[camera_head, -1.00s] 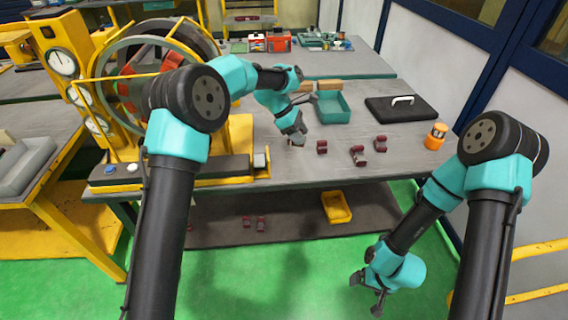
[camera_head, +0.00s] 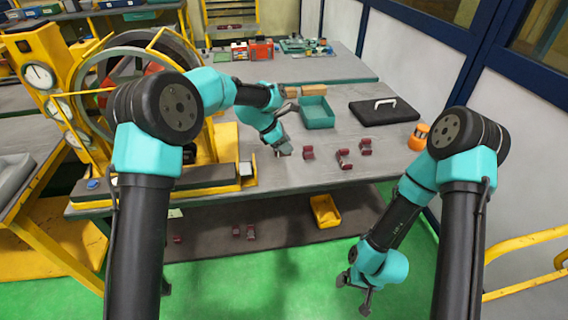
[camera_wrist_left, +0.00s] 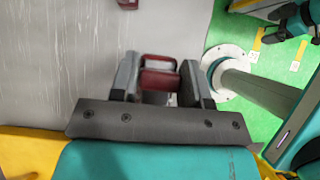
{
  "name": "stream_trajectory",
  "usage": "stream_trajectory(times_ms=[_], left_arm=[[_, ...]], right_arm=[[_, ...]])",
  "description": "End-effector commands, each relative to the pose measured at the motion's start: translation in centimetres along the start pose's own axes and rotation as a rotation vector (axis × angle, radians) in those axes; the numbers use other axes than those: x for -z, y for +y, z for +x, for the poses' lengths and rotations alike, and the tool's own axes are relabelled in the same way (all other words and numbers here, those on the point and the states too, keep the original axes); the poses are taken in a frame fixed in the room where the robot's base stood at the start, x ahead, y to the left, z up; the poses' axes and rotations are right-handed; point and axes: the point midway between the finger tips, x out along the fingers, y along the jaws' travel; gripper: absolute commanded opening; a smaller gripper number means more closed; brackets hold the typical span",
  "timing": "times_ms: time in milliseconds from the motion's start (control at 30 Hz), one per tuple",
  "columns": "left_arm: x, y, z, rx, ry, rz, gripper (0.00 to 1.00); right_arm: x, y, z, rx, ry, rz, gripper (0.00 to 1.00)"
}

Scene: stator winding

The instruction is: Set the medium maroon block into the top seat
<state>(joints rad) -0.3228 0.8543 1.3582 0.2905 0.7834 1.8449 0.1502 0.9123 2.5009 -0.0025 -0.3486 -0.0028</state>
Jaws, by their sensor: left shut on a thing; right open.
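My left gripper (camera_head: 284,149) is low over the near part of the grey table, left of the loose maroon blocks. In the left wrist view its jaws (camera_wrist_left: 160,82) are shut on a maroon block (camera_wrist_left: 158,78). The held block is hard to make out in the head view, and I cannot tell its size. Three maroon blocks stand on the table: one nearest the gripper (camera_head: 308,152), one in the middle (camera_head: 344,158) and one further right (camera_head: 365,147). My right gripper (camera_head: 358,290) is open and empty, low over the green floor. I cannot make out the top seat.
A yellow machine (camera_head: 38,58) with dials and a large grey ring (camera_head: 84,70) stands at the left. A teal tray (camera_head: 318,116), a black case (camera_head: 384,113) and an orange jar (camera_head: 418,138) are on the table. A yellow bin (camera_head: 326,212) sits on the lower shelf.

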Motion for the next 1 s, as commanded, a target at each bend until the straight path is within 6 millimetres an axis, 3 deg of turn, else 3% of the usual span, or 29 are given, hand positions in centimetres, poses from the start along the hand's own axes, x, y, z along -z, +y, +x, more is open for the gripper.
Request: stream_trajectory(times_ms=[200,633,1000], left_arm=[[1.9,0.0,2.6,0.001,0.000,-0.002,0.00],[2.2,0.0,3.2,-0.001,-0.001,0.000,0.00],[4.2,0.0,6.1,-0.001,-0.001,0.000,0.00]], right_arm=[[0.0,0.0,0.0,0.000,0.000,0.000,0.89],[0.0,0.0,0.0,0.000,0.000,0.000,0.89],[0.0,0.0,0.0,0.000,0.000,0.000,0.89]])
